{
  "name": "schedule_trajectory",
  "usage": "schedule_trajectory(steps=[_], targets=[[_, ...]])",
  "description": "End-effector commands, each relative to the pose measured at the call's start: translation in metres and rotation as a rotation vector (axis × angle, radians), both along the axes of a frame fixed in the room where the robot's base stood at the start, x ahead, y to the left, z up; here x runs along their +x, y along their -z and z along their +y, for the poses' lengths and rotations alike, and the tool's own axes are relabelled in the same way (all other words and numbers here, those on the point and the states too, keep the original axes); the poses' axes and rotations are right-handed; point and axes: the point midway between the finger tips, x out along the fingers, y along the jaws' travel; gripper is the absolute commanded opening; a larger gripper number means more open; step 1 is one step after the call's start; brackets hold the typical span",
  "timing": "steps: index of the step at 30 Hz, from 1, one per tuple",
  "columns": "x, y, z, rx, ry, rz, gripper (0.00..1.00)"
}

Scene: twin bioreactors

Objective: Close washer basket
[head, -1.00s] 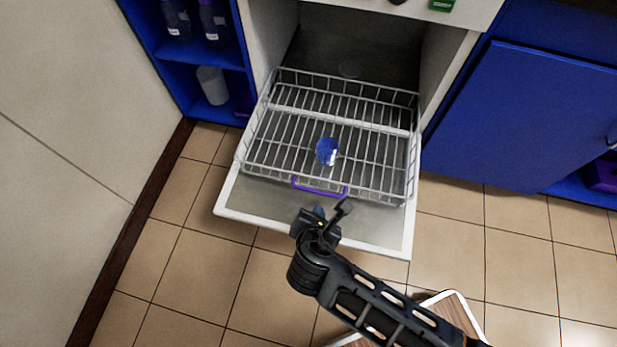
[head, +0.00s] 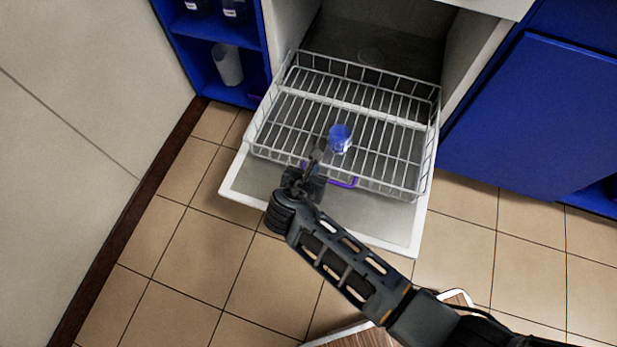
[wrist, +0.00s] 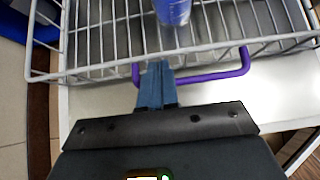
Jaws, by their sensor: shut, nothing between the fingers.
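The washer basket (head: 395,137) is a grey wire rack pulled out over the lowered washer door (head: 385,222). Its purple handle (head: 343,182) is on the front side and also shows in the wrist view (wrist: 215,76). A blue-capped container (head: 340,138) stands in the basket near the front; its blue body shows at the top of the wrist view (wrist: 172,10). My gripper (head: 316,158) is at the basket's front, by the left part of the handle. In the wrist view its fingers (wrist: 157,72) are together and empty, overlapping the handle; I cannot tell whether they touch it.
The washer cavity (head: 375,45) is open behind the basket. A blue shelf (head: 215,45) with bottles stands to the left, and a blue cabinet (head: 535,120) to the right. Tiled floor is free at the front left. A wood-topped item (head: 365,337) is at the bottom.

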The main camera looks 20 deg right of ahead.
Motion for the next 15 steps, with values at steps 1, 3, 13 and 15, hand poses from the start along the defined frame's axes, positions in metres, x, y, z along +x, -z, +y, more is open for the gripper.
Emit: schedule_trajectory(steps=[1,3,13,15], targets=[[0.0022,0.0044,-0.0022,0.0,0.001,0.002,0.0],[0.0042,0.0062,-0.004,0.0,0.002,0.001,0.0],[0.0056,0.0066,-0.0047,0.001,0.001,0.0,0.0],[0.0058,0.0065,-0.0048,0.001,0.001,0.0,0.0]])
